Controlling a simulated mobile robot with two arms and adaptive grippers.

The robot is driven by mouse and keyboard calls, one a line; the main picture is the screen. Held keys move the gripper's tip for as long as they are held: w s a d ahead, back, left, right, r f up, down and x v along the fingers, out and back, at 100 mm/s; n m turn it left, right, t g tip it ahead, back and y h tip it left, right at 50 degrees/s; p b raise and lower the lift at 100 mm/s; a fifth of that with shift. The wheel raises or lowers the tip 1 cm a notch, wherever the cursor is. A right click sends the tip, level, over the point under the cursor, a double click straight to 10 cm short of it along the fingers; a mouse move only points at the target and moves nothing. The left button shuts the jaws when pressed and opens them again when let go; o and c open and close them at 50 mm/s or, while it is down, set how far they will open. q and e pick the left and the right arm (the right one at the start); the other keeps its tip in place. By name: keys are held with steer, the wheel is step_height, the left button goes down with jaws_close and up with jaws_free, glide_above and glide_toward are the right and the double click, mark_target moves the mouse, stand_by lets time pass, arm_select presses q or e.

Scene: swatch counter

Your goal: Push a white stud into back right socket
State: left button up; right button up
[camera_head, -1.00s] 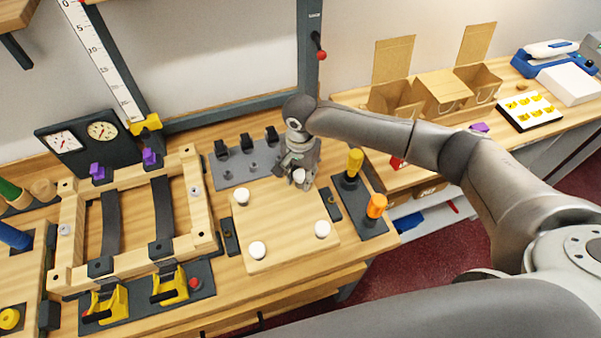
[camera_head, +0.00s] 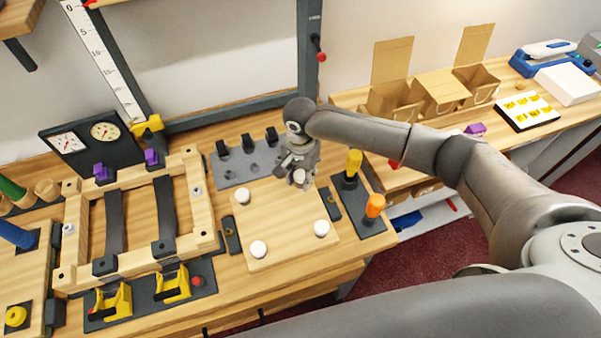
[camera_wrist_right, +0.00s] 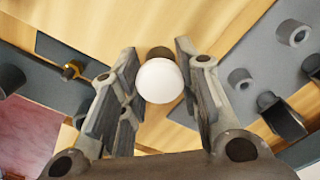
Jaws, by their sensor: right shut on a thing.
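A pale wooden board (camera_head: 283,225) lies on the workbench. White studs sit at its back left (camera_head: 243,196), front left (camera_head: 258,249) and front right (camera_head: 321,229) corners. My right gripper (camera_head: 299,180) points down over the board's back right corner, shut on a white stud (camera_wrist_right: 160,81). In the right wrist view the stud's round head is between the two fingers (camera_wrist_right: 158,84). A dark brown round part (camera_wrist_right: 158,53) shows just beyond the head; I cannot tell whether it is the socket or the stud's stem. How deep the stud sits is hidden. My left gripper is out of view.
A grey plate with black clips (camera_head: 245,160) stands behind the board. Yellow- and orange-handled tools (camera_head: 374,206) stand to its right. Dark clamp blocks (camera_head: 232,235) flank the board. A wooden frame (camera_head: 205,205) is at the left, cardboard boxes (camera_head: 440,90) at the back right.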

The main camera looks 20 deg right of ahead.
mark_target(301, 174)
steer(key=shift+f, duration=0.3)
stand_by(0.6)
steer(key=o, duration=0.8)
steer(key=shift+o, duration=0.4)
steer(key=shift+o, duration=1.3)
step_height(301, 174, up, 4)
steer(key=p, duration=0.5)
steer(key=shift+r+p, duration=0.25)
steer(key=shift+p, duration=0.15)
steer(key=shift+r+p, duration=0.3)
steer(key=shift+r, duration=0.5)
